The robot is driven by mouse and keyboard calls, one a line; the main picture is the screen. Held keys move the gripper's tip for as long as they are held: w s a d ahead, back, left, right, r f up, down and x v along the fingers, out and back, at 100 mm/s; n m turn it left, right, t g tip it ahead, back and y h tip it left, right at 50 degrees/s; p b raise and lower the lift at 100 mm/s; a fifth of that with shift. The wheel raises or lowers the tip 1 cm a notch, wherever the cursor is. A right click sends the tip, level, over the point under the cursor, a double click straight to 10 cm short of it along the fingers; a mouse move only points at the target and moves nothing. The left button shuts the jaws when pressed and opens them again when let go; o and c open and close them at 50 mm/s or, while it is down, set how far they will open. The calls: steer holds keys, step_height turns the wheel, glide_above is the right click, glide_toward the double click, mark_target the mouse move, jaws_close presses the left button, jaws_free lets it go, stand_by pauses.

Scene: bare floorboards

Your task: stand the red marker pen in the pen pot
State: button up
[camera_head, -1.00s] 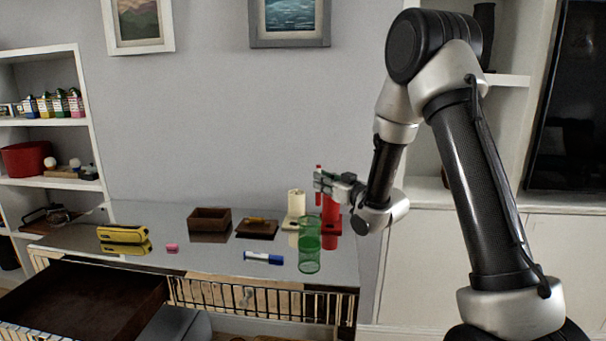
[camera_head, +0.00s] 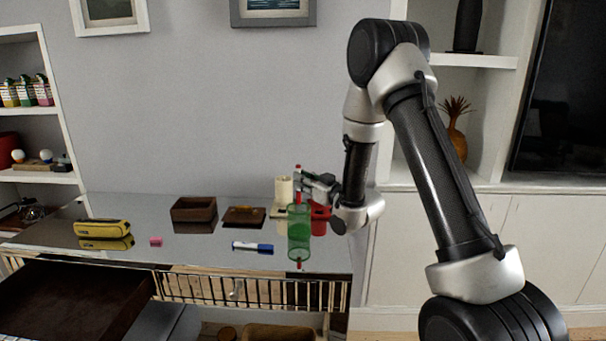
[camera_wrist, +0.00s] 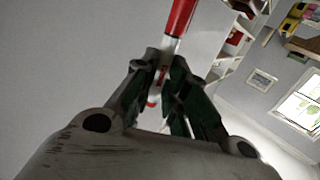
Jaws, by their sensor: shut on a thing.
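The red marker pen (camera_head: 298,197) is upright in my gripper (camera_head: 303,178), with red at both ends. In the wrist view the fingers (camera_wrist: 165,85) close around its white barrel, and a red end (camera_wrist: 179,16) sticks out beyond them. The green see-through pen pot (camera_head: 299,226) stands on the glossy table, directly under the marker in the head view. The marker's lower end is about level with the pot's rim; I cannot tell whether it is just above or slightly inside. The pot is not visible in the wrist view.
A red object (camera_head: 320,220) stands close behind the pot, with a cream candle-like thing (camera_head: 283,190) nearby. A blue and white marker (camera_head: 252,247) lies left of the pot. Farther left are a brown box (camera_head: 193,210), a pink eraser (camera_head: 156,241) and a yellow case (camera_head: 102,228).

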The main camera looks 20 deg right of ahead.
mark_target(300, 198)
step_height(300, 198, down, 7)
stand_by(0.7)
steer(key=shift+r, duration=0.1)
steer(key=o, duration=0.8)
steer(key=shift+o, duration=0.2)
steer(key=v, duration=0.7)
steer(key=shift+s, duration=0.25)
steer(key=shift+d, duration=0.1)
